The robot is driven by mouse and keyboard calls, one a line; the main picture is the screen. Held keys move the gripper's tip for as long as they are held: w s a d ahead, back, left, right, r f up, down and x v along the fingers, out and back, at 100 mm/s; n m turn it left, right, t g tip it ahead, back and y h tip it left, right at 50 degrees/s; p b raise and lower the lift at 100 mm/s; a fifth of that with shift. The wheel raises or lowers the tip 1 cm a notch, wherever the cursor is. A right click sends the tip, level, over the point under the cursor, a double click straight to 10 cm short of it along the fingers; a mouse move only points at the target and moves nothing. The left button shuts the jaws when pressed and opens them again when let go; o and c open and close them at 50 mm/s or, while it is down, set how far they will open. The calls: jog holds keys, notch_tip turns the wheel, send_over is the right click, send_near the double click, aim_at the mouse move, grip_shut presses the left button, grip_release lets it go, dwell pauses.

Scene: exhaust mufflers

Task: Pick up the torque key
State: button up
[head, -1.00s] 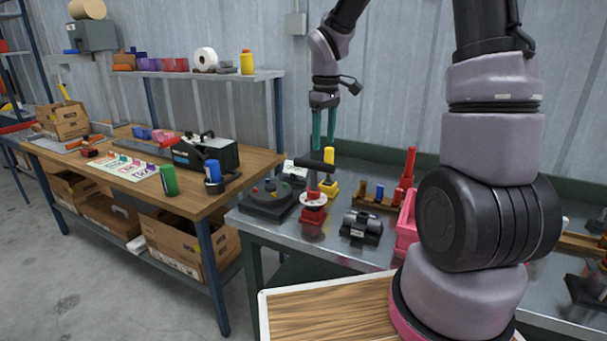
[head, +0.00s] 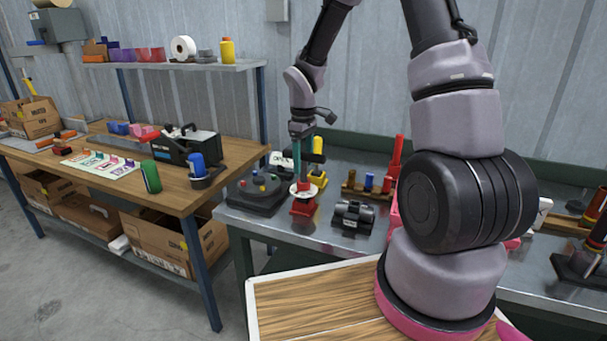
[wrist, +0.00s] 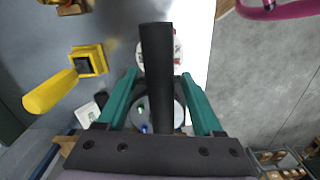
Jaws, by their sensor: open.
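The torque key seems to be the tool with a black bar handle (wrist: 157,85), seen close in the wrist view. My gripper (head: 302,176), with teal fingers pointing down, is over the tool. In the wrist view my gripper (wrist: 160,78) is open, with the black handle between its fingers and a gap visible on both sides. Whether the fingers are level with the handle, I cannot tell.
A yellow-handled tool (wrist: 50,92) stands close by on a yellow base. A rack of small plugs (head: 368,188) stands behind. A wooden workbench (head: 120,183) is at the left.

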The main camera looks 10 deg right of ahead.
jog(key=shift+f, duration=0.7)
grip_shut()
jog(key=shift+r, duration=0.1)
